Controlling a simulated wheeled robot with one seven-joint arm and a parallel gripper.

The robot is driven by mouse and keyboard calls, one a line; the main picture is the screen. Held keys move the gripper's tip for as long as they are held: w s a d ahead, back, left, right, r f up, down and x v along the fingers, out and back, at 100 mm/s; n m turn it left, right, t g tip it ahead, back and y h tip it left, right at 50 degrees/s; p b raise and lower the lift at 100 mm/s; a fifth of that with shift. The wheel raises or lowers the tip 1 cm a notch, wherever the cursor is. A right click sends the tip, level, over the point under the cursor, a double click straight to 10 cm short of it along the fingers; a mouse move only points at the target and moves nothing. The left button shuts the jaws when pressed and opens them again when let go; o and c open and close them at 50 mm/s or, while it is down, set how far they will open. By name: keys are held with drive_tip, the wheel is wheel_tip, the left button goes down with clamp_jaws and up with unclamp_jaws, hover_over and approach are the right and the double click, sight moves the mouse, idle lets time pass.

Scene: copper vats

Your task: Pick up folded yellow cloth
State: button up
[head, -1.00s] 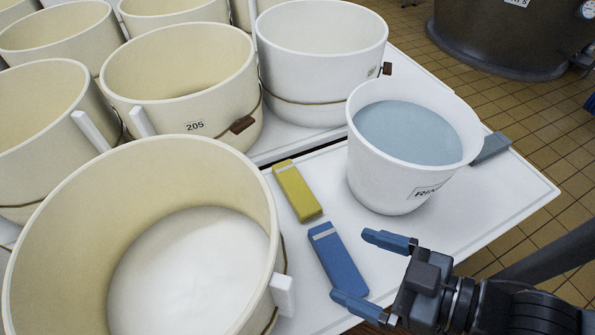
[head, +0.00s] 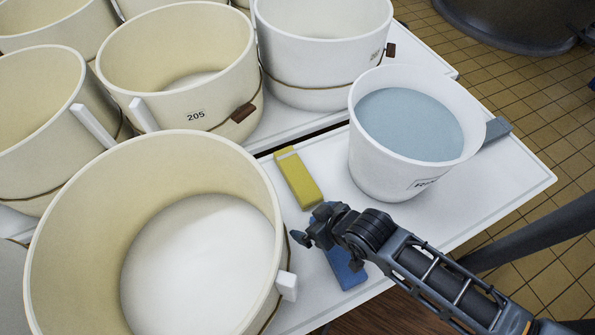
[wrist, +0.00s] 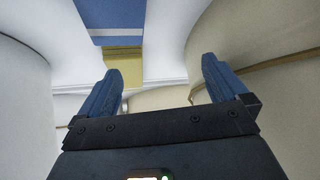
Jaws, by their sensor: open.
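The folded yellow cloth (head: 297,178) lies flat on the white table, between the tubs and the white bucket. In the wrist view the yellow cloth (wrist: 122,60) shows as a strip beyond the blue cloth, up and left of the space between my fingers. My gripper (head: 310,225) is over the table just in front of the yellow cloth's near end, beside the large cream tub. In the wrist view my gripper (wrist: 162,68) has its blue fingers apart with nothing between them.
A folded blue cloth (head: 346,270) lies under my arm, partly hidden; it also shows in the wrist view (wrist: 112,14). The white bucket (head: 375,165) of bluish liquid stands right. A large cream tub (head: 70,270) stands left, with more tubs behind. A grey cloth (head: 497,130) lies behind the bucket.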

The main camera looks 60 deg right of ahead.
sight(297, 173)
drive_tip(key=w+d+g, duration=0.1)
drive_tip(key=w+d, duration=0.1)
drive_tip(key=w+d+f+m+g+p, duration=0.1)
drive_tip(key=w, duration=0.1)
drive_tip(key=w+d+f+g+p, duration=0.1)
drive_tip(key=w+d, duration=0.1)
drive_tip(key=shift+w+d+f, duration=0.15)
drive_tip(key=shift+w+d, duration=0.05)
drive_tip(key=shift+d, duration=0.1)
drive_tip(key=w+d+r+g, duration=0.1)
drive_tip(key=d, duration=0.1)
drive_tip(key=w+d+r+m+g+y+p, duration=0.1)
drive_tip(key=w+d, duration=0.1)
drive_tip(key=w+d+r+m+g+p, duration=0.1)
drive_tip(key=w+d, duration=0.1)
drive_tip(key=d, duration=0.1)
drive_tip(key=shift+g+y, duration=0.3)
drive_tip(key=shift+w+d+r, duration=0.1)
drive_tip(key=shift+w+d, duration=0.1)
drive_tip(key=shift+d, duration=0.15)
drive_tip(key=shift+w+a+f, duration=0.1)
drive_tip(key=shift+f, duration=1.85)
drive_tip(key=shift+w+a+f, duration=0.1)
drive_tip(key=shift+f, duration=1.8)
drive_tip(key=shift+c, duration=0.2)
drive_tip(key=c, duration=1.1)
